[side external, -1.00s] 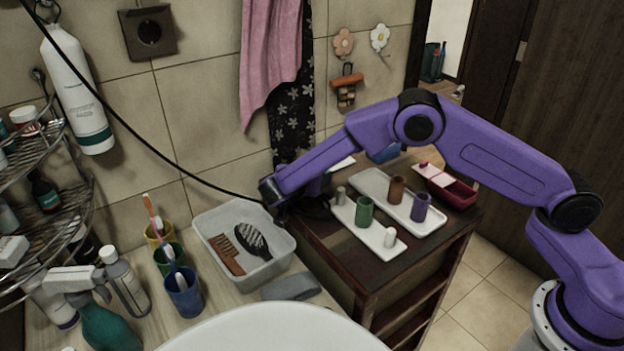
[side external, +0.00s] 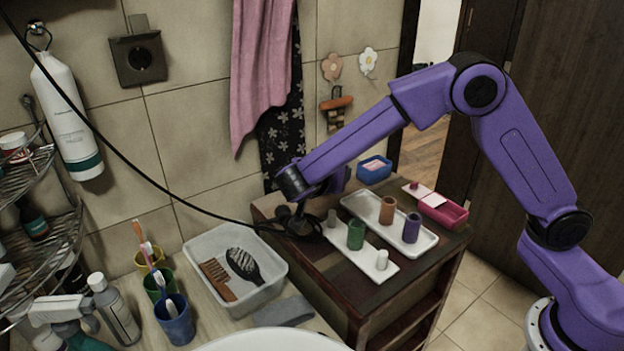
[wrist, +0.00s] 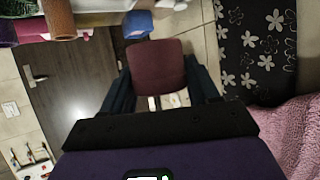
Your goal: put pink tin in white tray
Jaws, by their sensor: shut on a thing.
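My gripper (wrist: 155,95) is shut on a dull dark-pink tin (wrist: 157,70), which shows between its two fingers in the wrist view. In the side external view my gripper (side external: 302,222) is dark, near the left edge of the cabinet top; the tin cannot be made out there. Two white trays lie on the cabinet. The rear white tray (side external: 367,208) bears a brown cup (side external: 387,210) and a purple cup (side external: 411,228).
A blue box (side external: 374,171) stands behind the trays. A magenta box (side external: 443,210) lies open at the right. A whitish bin (side external: 270,290) with comb and brush stands left, beside several toothbrush cups. A black cable (side external: 140,165) runs to my gripper. A pink towel (side external: 262,70) hangs behind.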

